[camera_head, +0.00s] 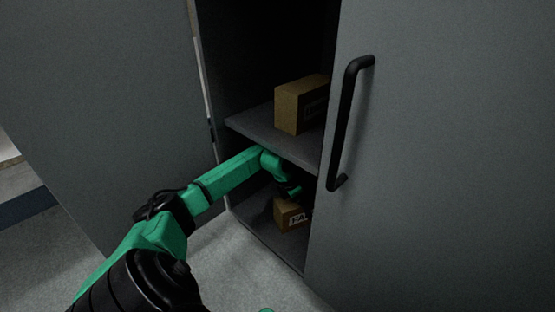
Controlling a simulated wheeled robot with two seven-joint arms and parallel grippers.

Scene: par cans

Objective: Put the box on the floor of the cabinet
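A grey cabinet stands ahead with its left side open, and its dark floor (265,231) shows under a shelf. A small brown box (288,215) with partly visible white lettering is low in the compartment under the shelf. My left arm reaches into that compartment, and my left gripper (291,192) is at the top of this box. Its fingers are dark and too small to tell whether they are shut on the box. I cannot tell whether the box touches the floor. My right gripper is not in view.
A larger brown box (298,107) sits on the shelf (262,133) above my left arm. The right cabinet door (440,160), with a black handle (345,125), covers the right side of the opening. An open door panel (110,90) stands at left.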

